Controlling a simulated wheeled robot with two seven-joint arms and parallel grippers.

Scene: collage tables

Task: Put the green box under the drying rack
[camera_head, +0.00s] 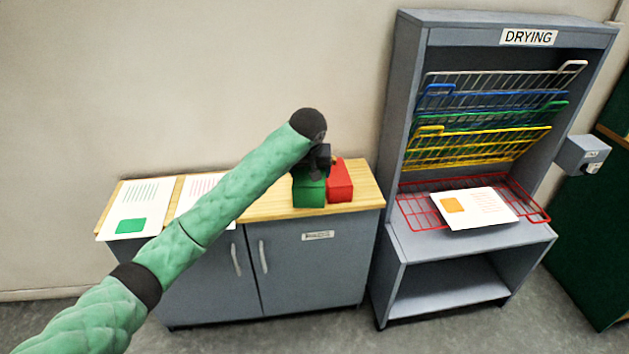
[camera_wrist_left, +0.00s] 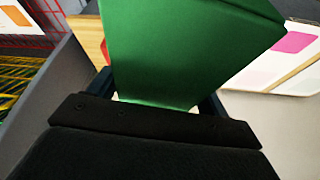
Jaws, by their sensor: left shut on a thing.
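The green box (camera_head: 309,193) is at the right part of the wooden cabinet top, beside a red box (camera_head: 341,182). My left gripper (camera_head: 312,170) is above it and shut on it. In the left wrist view the green box (camera_wrist_left: 185,50) fills the space between the fingers (camera_wrist_left: 160,100). I cannot tell whether the box still touches the cabinet top. The drying rack (camera_head: 490,100) stands to the right, with several coloured wire shelves tilted up and a red one lowered. Below the red shelf is an open, empty compartment (camera_head: 447,285). My right gripper is out of view.
A sheet with an orange square (camera_head: 475,208) lies on the red wire shelf (camera_head: 415,206). Sheets with a green square (camera_head: 130,224) and pink markings lie on the cabinet top (camera_head: 262,203). A grey wall box (camera_head: 583,155) is right of the rack.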

